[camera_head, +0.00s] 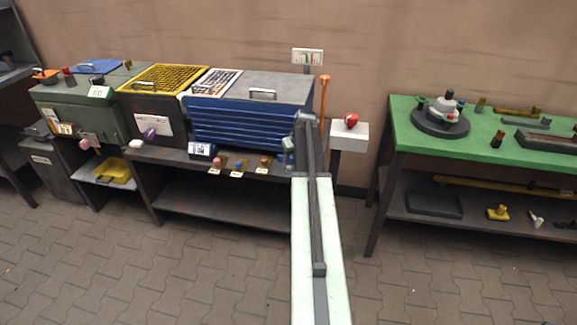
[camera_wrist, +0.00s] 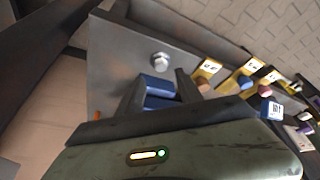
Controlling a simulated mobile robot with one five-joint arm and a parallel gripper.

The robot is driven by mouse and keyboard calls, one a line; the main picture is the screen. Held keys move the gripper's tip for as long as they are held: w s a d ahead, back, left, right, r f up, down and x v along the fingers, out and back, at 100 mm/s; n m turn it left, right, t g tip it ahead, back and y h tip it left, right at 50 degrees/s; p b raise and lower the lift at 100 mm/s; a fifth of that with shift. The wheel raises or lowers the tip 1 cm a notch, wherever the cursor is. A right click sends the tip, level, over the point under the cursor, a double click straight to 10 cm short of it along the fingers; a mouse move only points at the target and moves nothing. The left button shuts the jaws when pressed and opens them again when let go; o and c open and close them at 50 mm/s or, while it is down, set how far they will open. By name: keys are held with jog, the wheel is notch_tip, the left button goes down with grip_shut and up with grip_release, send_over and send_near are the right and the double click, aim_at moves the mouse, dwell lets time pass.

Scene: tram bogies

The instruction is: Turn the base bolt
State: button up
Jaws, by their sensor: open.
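In the wrist view a silver hex-headed bolt (camera_wrist: 160,61) sits on a grey metal plate (camera_wrist: 118,62). It is the only bolt I can make out; I cannot tell for sure that it is the base bolt. My gripper (camera_wrist: 160,80) is open, its two dark fingers pointing toward the plate just below the bolt in the picture. A blue part (camera_wrist: 159,87) shows between the fingers; I cannot tell if they touch it. In the head view my gripper (camera_head: 288,153) hangs by the right end of the blue cabinet (camera_head: 240,123).
Several labelled coloured knobs, one blue (camera_head: 238,164), line the dark bench edge left of my gripper. A white box with a red button (camera_head: 350,120) stands to the right. A green table (camera_head: 480,150) is further right. Paved floor (camera_head: 220,270) lies clear in front.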

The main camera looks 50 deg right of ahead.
aim_at(289, 167)
jog(key=b+x, duration=0.6)
jog(key=x, duration=0.1)
jog(key=shift+a+f, duration=0.1)
jog(key=shift+f, duration=0.05)
grip_shut()
jog(key=shift+a, duration=0.25)
jog(key=shift+d, duration=0.15)
